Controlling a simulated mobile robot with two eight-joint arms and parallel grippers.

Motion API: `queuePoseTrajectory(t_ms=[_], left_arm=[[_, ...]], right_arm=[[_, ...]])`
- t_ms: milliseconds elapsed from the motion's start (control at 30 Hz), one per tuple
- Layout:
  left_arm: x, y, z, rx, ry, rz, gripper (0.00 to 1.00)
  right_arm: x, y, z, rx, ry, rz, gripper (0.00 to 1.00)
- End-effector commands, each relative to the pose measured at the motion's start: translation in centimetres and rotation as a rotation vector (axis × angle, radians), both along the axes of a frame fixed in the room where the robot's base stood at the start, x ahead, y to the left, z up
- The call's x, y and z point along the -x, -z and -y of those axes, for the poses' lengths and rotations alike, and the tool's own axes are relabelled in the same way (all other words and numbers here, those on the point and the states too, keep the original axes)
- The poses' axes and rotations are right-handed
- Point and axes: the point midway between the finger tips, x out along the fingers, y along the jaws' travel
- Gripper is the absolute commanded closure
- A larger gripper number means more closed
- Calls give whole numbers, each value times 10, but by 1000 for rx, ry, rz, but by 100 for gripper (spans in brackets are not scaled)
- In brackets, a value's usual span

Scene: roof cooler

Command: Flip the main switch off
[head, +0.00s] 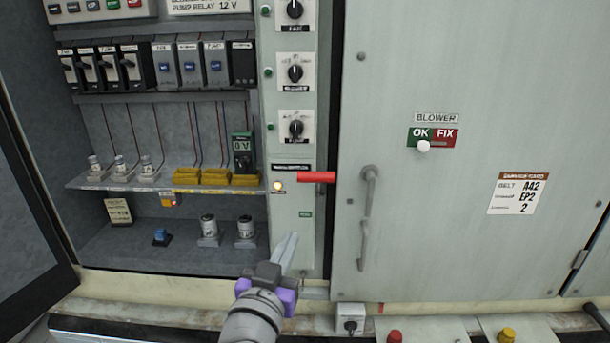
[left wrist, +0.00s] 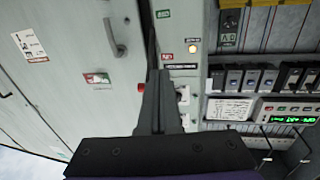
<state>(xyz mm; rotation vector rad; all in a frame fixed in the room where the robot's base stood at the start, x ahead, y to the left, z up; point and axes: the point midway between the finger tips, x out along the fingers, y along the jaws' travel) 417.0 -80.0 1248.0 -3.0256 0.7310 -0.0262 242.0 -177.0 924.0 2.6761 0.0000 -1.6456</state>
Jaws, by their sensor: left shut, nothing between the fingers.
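The main switch's red handle (head: 316,177) sticks out horizontally to the right from the narrow grey switch panel, under a dark label. In the left wrist view a bit of the red handle (left wrist: 141,87) shows beside my fingers, which hide the rest. My left gripper (head: 289,238) is shut and empty, with its fingers pointing up below the handle in the head view. It also shows in the left wrist view (left wrist: 158,76). I cannot tell whether it touches the panel. A yellowish lamp (head: 278,186) glows left of the handle. My right gripper is not in view.
On the left an open cabinet holds breakers (head: 135,65), fuses and a shelf (head: 110,183). Rotary knobs (head: 295,72) sit above the red handle.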

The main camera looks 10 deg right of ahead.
Motion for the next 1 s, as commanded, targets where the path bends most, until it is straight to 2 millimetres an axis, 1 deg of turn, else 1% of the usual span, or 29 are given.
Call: queuePoseTrajectory(t_ms=[33,100,200,300,467,800,867,1000], left_arm=[[-1,-23,16,30,-10,54,100],[-2,-50,27,62,-49,116,100],[-2,-76,36,95,-105,172,100],[-1,-92,41,113,-150,203,100],[0,-102,42,122,-186,220,100],[-1,-102,42,122,-190,221,100],[-4,-103,43,121,-190,221,100],[-19,-108,46,121,-191,223,100]], right_arm=[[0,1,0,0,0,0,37],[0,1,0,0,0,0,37],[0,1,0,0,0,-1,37],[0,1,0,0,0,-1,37],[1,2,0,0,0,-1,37],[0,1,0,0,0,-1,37],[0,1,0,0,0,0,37],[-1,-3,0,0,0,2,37]])
